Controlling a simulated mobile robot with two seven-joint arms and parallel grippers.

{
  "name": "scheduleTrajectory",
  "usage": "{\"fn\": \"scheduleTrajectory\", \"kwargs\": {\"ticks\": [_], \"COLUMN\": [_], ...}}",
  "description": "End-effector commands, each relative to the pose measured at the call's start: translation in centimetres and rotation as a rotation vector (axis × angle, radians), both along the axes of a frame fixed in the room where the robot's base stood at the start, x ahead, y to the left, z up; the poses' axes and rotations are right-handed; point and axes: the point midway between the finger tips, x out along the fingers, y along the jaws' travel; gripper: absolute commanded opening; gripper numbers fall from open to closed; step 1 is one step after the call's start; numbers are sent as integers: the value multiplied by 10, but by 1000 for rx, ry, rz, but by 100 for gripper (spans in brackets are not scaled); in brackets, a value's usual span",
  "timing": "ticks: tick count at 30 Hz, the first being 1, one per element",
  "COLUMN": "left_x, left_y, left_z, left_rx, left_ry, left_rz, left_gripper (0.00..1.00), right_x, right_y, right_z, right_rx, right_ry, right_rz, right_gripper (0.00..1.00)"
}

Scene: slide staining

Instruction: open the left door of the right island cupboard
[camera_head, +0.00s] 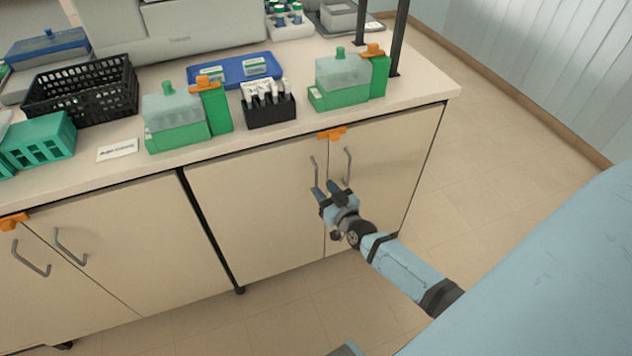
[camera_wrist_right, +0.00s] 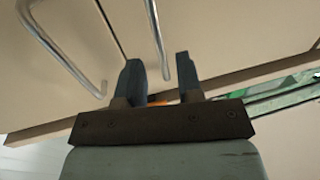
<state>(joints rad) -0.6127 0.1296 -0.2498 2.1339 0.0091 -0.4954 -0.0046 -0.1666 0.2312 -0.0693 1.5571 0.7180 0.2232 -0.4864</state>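The right island cupboard has a beige left door (camera_head: 257,205) and a right door (camera_head: 385,165), both looking shut. The left door's grey bar handle (camera_head: 314,172) stands near the door's right edge. My right gripper (camera_head: 325,189) is in front of the doors, at the lower end of this handle. In the right wrist view, the gripper (camera_wrist_right: 160,78) is open, and the left door's handle (camera_wrist_right: 156,35) lies ahead, lined up with the gap between the fingers. I cannot tell whether they touch. My left gripper is not in view.
The right door's handle (camera_head: 348,165) is close beside, also in the right wrist view (camera_wrist_right: 62,50). An orange latch-like piece (camera_head: 332,133) sits above the door seam. Green-based containers (camera_head: 343,80) and a black rack (camera_head: 268,110) stand near the counter's front edge. Floor in front is clear.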

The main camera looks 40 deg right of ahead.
Motion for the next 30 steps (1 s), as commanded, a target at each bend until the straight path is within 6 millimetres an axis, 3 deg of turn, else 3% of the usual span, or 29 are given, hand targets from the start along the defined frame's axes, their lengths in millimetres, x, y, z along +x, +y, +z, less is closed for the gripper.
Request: {"fn": "scheduleTrajectory", "kwargs": {"ticks": [3,7,20,24,30], "left_x": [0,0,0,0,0], "left_y": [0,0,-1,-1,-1], "left_z": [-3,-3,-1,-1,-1], "left_rx": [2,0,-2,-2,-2], "left_ry": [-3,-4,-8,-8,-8], "left_rz": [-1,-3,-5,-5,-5], "left_gripper": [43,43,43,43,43], "right_x": [22,37,46,46,46], "right_y": [0,-1,-1,-1,-1], "right_z": [0,-1,0,0,0], "right_rx": [1,0,0,0,0], "right_ry": [-1,-1,1,1,1], "right_rz": [1,1,1,1,1], "right_gripper": [33,33,33,1,0]}}
